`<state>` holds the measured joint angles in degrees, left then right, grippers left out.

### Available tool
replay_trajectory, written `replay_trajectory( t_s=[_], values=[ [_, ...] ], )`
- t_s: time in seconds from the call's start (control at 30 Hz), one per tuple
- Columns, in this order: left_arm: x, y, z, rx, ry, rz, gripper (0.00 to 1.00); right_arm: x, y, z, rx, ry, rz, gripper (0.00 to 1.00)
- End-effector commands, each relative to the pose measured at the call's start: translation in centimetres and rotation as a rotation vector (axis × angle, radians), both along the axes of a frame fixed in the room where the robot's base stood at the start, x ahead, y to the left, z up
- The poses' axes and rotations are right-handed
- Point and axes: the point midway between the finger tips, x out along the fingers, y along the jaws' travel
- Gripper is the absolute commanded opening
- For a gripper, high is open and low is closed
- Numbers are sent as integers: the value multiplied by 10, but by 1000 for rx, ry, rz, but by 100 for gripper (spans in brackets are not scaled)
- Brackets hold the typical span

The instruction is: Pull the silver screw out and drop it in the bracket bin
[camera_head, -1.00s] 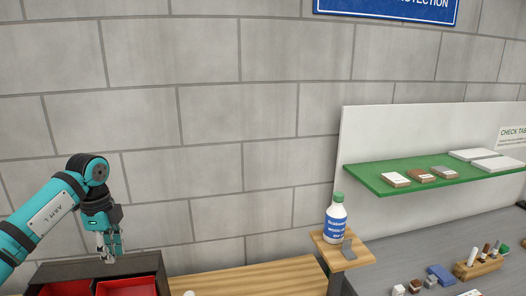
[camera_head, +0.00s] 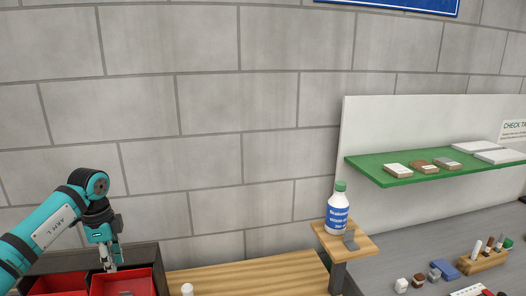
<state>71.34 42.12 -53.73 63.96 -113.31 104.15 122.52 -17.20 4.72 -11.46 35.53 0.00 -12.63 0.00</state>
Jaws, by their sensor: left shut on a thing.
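My left gripper (camera_head: 110,268) points down at the lower left, over the black bin unit (camera_head: 155,262) with red compartments. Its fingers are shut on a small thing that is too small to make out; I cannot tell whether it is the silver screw. The fingertips are at the back of the right red bin (camera_head: 125,283), close to the divider beside the left red bin (camera_head: 60,286). Which one is the bracket bin cannot be read. My right gripper is not in view.
A wooden bench (camera_head: 250,277) lies right of the bins, with a white-capped item (camera_head: 187,289). A labelled bottle (camera_head: 338,210) stands on a small wooden stand (camera_head: 362,246). A green shelf (camera_head: 385,178) and a grey table (camera_head: 415,248) with small parts are at right.

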Motion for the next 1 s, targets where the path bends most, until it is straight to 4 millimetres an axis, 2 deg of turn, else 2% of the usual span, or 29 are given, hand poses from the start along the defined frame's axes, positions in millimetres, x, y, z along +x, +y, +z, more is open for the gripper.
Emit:
replay_trajectory(
  t_s=[0.03,0.2,0.9,0.93,1.0],
  values=[
    [0,0,-11,0,0,-1,0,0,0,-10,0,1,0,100],
    [0,0,-19,-1,-1,-1,0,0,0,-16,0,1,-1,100],
    [0,0,-19,-1,0,0,0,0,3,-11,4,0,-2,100],
    [0,0,-19,-1,0,0,17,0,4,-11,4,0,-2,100],
    [0,0,-19,-1,0,0,27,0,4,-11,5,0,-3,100]
  ],
)
